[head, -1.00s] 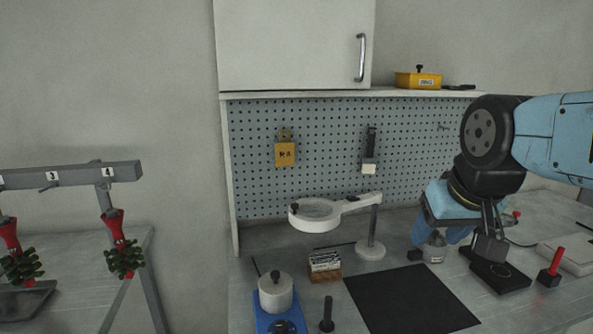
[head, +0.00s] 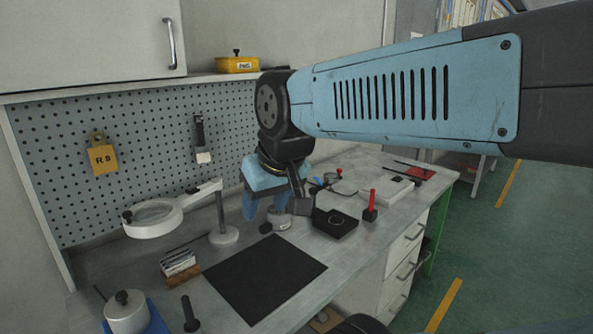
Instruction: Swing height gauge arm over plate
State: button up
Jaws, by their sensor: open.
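My gripper (head: 272,200) points down at the back of the bench, just above a small grey round pot (head: 280,220). Its jaws are open, and I see nothing held between them. A dark upright part beside my gripper partly hides the plate's left side. I cannot make out the height gauge arm clearly; it may be hidden by my gripper.
A black mat (head: 265,278) lies in front. A white ring magnifier (head: 152,218) on a stand, a card holder (head: 180,268) and a weight on a blue scale (head: 127,312) are left. A red-handled tool (head: 371,203) stands right of the plate. Pegboard backs the bench.

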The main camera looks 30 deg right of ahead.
aim_at(329, 180)
jog(key=u, duration=0.5)
jog(key=k, duration=1.25)
jog(key=z, duration=0.85)
jog(key=i, duration=1)
jog(key=u, duration=0.05)
